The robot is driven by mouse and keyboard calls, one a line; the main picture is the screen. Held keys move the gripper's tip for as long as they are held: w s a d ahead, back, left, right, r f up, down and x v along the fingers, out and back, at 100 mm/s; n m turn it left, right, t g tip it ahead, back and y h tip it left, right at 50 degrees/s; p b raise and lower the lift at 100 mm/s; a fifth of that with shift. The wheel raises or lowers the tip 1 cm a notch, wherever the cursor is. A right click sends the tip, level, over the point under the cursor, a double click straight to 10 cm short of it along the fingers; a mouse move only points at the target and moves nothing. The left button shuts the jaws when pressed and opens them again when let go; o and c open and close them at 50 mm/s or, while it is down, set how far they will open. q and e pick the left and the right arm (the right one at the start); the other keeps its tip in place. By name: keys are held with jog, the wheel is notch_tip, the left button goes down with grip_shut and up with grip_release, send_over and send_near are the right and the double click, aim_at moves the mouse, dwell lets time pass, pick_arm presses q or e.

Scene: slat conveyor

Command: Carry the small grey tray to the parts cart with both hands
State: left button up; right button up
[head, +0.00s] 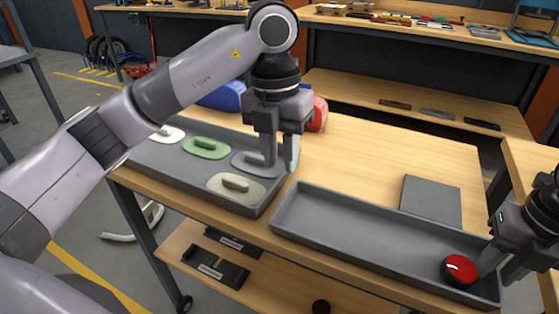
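Two grey trays stand on the wooden top of a wheeled cart. The left tray (150,172) holds several pieces with raised handles: white, green, grey and beige. The right tray (350,226) is long and shallow, with a red round object (459,270) at its right end. I cannot tell which one is the small grey tray. My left gripper (281,165) points down at the left tray's right side, by the grey piece (250,164); its fingers are apart, with nothing clearly between them. My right gripper (492,270) is at the right tray's right end, partly cut off; its finger gap is hidden.
A flat grey plate (431,201) lies behind the right tray. Blue (224,97) and red (318,114) objects stand behind my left gripper. The wooden top between them and the plate is clear. A workbench (420,35) with tools stands behind.

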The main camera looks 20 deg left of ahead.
jog(key=shift+r, duration=0.2)
pick_arm(q)
notch_tip(320, 180, up, 2)
jog(key=shift+a+r, duration=0.1)
pick_arm(e)
notch_tip(320, 180, up, 12)
jog(key=shift+d+f, duration=0.2)
jog(key=shift+d, duration=0.2)
jog(key=shift+s, duration=0.1)
